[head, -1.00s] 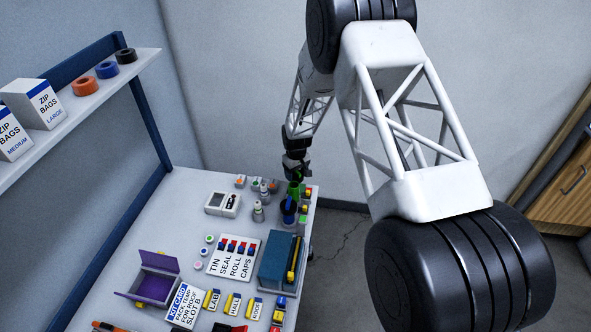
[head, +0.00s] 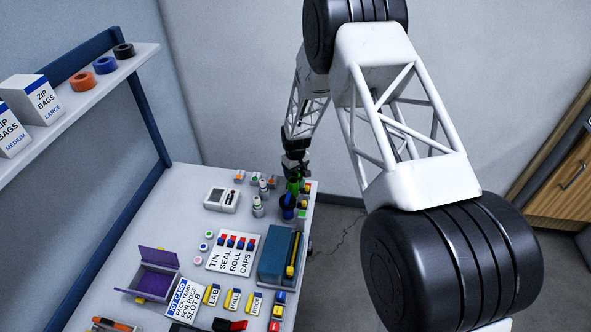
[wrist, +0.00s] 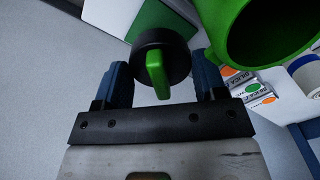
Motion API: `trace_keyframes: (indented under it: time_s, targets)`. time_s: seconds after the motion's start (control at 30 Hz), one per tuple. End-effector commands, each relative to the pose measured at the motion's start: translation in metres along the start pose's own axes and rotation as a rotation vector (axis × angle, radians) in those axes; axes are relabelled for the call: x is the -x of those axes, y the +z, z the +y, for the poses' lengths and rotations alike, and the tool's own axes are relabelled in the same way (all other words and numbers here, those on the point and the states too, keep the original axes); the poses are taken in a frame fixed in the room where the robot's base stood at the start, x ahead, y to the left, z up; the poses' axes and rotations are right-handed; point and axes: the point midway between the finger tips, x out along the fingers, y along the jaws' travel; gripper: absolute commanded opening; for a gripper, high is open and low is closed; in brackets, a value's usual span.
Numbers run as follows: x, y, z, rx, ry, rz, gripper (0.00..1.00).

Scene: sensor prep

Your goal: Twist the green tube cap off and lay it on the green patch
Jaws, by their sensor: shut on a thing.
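In the wrist view, my gripper (wrist: 160,72) is shut on a round black cap with a raised green bar (wrist: 158,74), one blue finger on each side. An open green tube (wrist: 268,38) with a dark hollow inside stands at upper right, apart from the cap. A flat green area (wrist: 158,18), which looks like the green patch, shows beyond the cap, partly hidden by it. In the head view, my gripper (head: 294,170) is small at the table's far right corner, over the green tube (head: 293,186). The held cap cannot be made out there.
Small boxes with orange and green dots (wrist: 246,87) lie beside the tube. A blue container (head: 287,205) stands close to it in the head view. White bottles (head: 258,206) and a white device (head: 222,200) stand to the left. A teal box (head: 277,255) is nearer. Bare table lies at left.

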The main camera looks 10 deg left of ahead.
Motion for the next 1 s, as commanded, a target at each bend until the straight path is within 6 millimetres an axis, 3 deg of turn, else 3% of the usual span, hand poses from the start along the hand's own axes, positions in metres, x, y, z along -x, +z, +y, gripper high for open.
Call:
trace_keyframes:
  time_s: [0.4, 0.87, 0.9, 1.0]
  targets:
    - [-0.028, 0.0, 0.0, 0.0, 0.0, 0.0, 0.41]
    - [-0.033, 0.0, 0.0, 0.0, 0.0, 0.0, 0.41]
    - [-0.033, 0.0, 0.0, 0.0, 0.0, 0.0, 0.66]
    - [-0.033, 0.0, 0.0, 0.0, 0.0, 0.0, 0.82]
